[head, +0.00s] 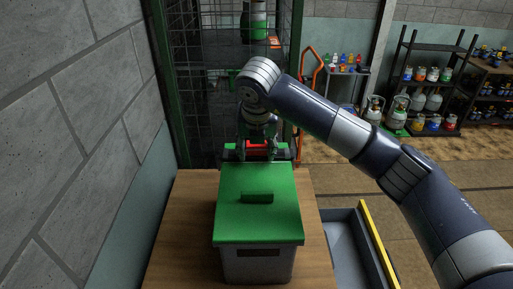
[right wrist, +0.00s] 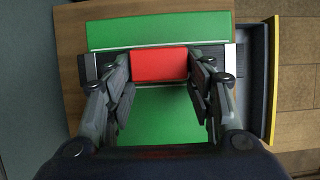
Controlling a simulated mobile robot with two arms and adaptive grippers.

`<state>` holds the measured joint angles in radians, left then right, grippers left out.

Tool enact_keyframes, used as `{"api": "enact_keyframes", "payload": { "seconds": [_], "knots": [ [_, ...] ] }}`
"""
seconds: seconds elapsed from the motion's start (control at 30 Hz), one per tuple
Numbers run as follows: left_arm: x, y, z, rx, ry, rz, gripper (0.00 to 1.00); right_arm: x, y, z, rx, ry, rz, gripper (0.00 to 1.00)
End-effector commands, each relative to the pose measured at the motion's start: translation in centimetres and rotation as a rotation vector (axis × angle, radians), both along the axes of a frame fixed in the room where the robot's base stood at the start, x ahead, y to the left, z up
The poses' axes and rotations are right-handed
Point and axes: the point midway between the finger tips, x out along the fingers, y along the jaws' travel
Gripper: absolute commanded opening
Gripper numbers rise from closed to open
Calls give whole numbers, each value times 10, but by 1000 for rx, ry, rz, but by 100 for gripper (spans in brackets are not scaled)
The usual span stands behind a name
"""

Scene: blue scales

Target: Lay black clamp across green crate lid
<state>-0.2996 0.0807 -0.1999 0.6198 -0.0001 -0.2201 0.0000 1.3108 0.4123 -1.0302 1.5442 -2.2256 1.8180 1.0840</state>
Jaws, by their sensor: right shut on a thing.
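The green lid (head: 230,215) sits on a grey crate (head: 258,266) on a wooden table and has a raised green handle (head: 257,197). The black clamp, a dark bar with a red middle (right wrist: 159,66) and pale ends, lies crosswise between my right fingers. My right gripper (head: 257,150) points down at the lid's far end and is shut on the red middle. In the right wrist view the gripper (right wrist: 160,70) has a finger on each side of it, with green above and below the bar. I cannot tell whether the clamp touches the lid. My left gripper is out of view.
The wooden table (head: 183,230) has bare room left of the crate. A grey tray with a yellow edge (head: 375,240) is at the right. A concrete wall (head: 70,120) stands close on the left, and a wire cage (head: 205,90) stands behind.

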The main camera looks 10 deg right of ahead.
Motion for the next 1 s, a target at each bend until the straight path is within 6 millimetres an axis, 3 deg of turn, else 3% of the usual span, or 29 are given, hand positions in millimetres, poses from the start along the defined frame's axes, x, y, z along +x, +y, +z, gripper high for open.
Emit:
{"api": "enact_keyframes", "payload": {
  "seconds": [1.0],
  "knots": [
    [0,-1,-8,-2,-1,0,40,0,0,-2,0,-1,-1,22]
  ]
}}
